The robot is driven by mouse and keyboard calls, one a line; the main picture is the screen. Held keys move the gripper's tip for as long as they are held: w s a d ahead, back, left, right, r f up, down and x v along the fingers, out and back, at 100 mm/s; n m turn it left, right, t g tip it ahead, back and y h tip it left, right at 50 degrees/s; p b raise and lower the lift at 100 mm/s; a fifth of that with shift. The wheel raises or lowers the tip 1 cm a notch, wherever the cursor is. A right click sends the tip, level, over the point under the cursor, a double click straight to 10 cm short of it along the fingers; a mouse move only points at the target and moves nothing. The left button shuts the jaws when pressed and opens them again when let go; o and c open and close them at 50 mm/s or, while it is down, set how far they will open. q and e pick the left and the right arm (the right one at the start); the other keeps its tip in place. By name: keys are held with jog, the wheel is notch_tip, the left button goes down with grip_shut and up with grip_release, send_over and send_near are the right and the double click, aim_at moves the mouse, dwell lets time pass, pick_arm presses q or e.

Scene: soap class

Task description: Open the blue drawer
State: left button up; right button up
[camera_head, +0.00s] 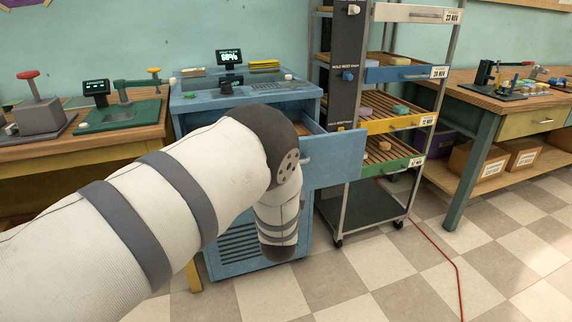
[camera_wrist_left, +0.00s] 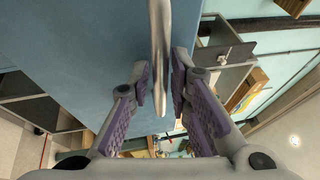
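The blue drawer (camera_head: 338,158) belongs to the blue cabinet (camera_head: 238,245) and stands pulled out from its upper part, with a gap behind its front panel. A bit of its handle (camera_head: 307,160) shows beside my left arm. My left gripper is hidden behind that arm in the head view. The blue front panel (camera_wrist_left: 100,45) lies just beyond. My right gripper is not in view.
A wheeled rack (camera_head: 412,150) with white, blue, yellow and green trays stands right of the drawer. Workbenches stand at left (camera_head: 85,145) and right (camera_head: 500,105). A red cable (camera_head: 440,252) lies on the checkered floor, which is clear in front.

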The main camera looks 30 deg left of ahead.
pick_arm(q)
jog(key=v, duration=1.2)
jog(key=shift+f, duration=0.1)
jog(key=s+f+n+g+h+p, duration=0.2)
jog(key=s+f+n+g+h, duration=0.55)
jog(key=s+f, duration=0.9)
jog(key=s+d+f+n+g, duration=0.1)
jog(key=s+g, duration=0.3)
jog(key=s, duration=0.5)
jog(key=s+d+f+n+g+h, duration=0.1)
jog(key=s+d+n+g, duration=0.1)
jog(key=s, duration=0.8)
jog(key=s+d+f+n+g+p, duration=0.1)
jog(key=s+d+f+n+g, duration=0.1)
jog(key=s+g, duration=0.5)
jog(key=s+n, duration=0.1)
jog(key=s, duration=0.1)
jog(key=shift+s+h, duration=0.25)
jog(key=shift+h, duration=0.1)
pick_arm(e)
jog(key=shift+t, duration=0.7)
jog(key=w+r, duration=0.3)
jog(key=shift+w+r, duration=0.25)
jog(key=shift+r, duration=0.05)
